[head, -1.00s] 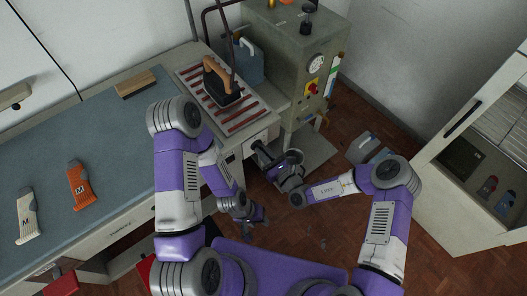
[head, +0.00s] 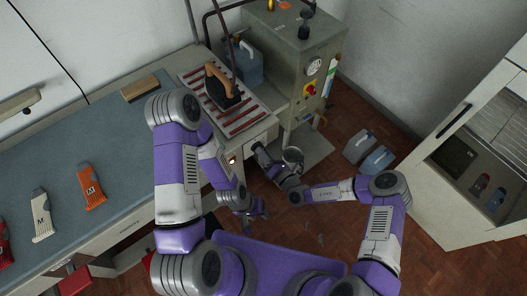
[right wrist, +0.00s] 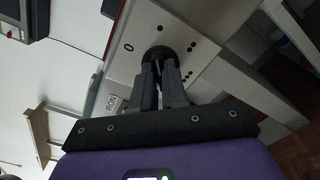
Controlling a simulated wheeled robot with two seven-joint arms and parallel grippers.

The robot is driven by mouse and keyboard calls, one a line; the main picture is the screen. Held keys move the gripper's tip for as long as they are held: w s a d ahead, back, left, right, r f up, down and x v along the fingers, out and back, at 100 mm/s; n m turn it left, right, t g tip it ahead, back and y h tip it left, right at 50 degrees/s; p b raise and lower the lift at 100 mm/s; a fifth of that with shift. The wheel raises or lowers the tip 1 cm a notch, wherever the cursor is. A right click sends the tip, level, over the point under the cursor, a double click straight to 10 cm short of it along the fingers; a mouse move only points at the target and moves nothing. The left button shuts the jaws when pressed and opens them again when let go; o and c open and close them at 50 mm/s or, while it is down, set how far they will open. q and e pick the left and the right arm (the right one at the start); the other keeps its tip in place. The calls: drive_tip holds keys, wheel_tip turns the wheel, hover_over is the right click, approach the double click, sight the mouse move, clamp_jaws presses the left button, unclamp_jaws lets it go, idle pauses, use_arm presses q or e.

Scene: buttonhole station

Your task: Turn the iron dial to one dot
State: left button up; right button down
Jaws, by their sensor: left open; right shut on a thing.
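The iron dial (right wrist: 160,56) is a dark round knob on a pale panel in the right wrist view. The panel carries a 0, groups of one, two and three dots around the knob, and an IRON label (right wrist: 113,103). My right gripper (right wrist: 162,68) is shut on the dial, and its fingers hide much of the knob, so I cannot tell which mark it points to. In the head view my right gripper (head: 258,149) is at the front of the bench end. My left gripper (head: 255,218) is open and empty, low over the floor. The iron (head: 221,86) rests on the striped board (head: 240,127).
Blue-grey jugs (head: 376,161) sit on the floor at right, near an open cabinet (head: 450,185).

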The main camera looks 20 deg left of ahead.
drive_tip(key=shift+m, duration=0.8)
drive_tip(key=shift+f, duration=0.1)
drive_tip(key=c, duration=1.2)
unclamp_jaws()
drive_tip(key=shift+o, duration=0.2)
drive_tip(key=p+v, duration=0.1)
drive_tip(key=v, duration=0.6)
drive_tip(key=shift+s+d, duration=0.2)
